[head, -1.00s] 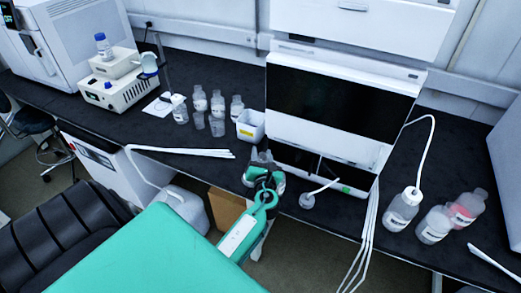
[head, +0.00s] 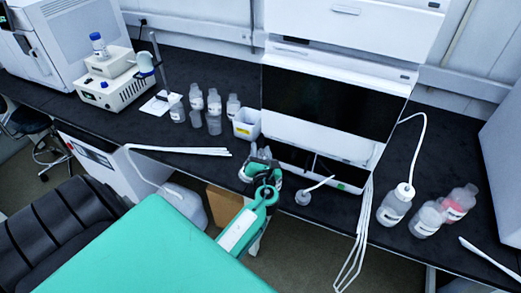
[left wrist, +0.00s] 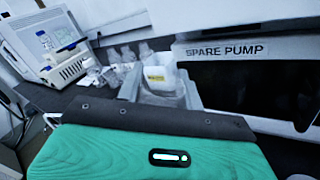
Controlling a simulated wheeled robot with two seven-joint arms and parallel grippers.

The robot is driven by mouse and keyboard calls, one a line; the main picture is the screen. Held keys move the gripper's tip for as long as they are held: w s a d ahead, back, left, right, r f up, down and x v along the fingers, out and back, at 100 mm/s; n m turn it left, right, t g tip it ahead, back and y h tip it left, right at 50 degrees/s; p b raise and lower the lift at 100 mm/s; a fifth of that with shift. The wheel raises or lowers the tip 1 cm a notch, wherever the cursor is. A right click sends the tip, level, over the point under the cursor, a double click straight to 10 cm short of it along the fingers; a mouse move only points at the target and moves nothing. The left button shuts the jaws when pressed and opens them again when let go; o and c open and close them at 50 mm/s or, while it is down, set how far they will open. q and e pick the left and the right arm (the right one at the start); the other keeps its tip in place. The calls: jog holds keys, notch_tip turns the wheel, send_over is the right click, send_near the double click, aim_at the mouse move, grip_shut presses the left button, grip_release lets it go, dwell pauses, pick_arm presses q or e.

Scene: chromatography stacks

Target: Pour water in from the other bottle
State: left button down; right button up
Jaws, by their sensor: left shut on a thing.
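My left gripper (head: 262,165) is at the bench's front edge, just in front of the large instrument. It is shut on a clear bottle (left wrist: 160,98), seen between the grey fingers in the left wrist view and mostly hidden in the head view. Several small clear bottles (head: 214,101) stand grouped on the bench, to the left behind the gripper. At the right stand a clear bottle with a tube in its white cap (head: 394,207), a clear bottle (head: 428,218) and a bottle with pink liquid (head: 458,204). My right gripper is not in view.
A white bin with a yellow label (head: 246,124) stands just behind the gripper. The instrument (head: 340,145) rises to its right, with white tubes hanging down. A hotplate unit (head: 118,92) is at the back left.

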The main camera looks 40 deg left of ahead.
pick_arm(q)
jog(key=shift+r, duration=0.1)
jog(key=shift+w+d+m+p, duration=0.1)
jog(key=shift+m+p, duration=0.4)
jog(key=shift+p, duration=0.05)
jog(key=shift+m, duration=0.3)
jog(key=shift+f+m+p, duration=0.25)
jog(key=shift+m+p, duration=0.05)
jog(key=shift+p, duration=0.15)
jog(key=shift+f, duration=0.1)
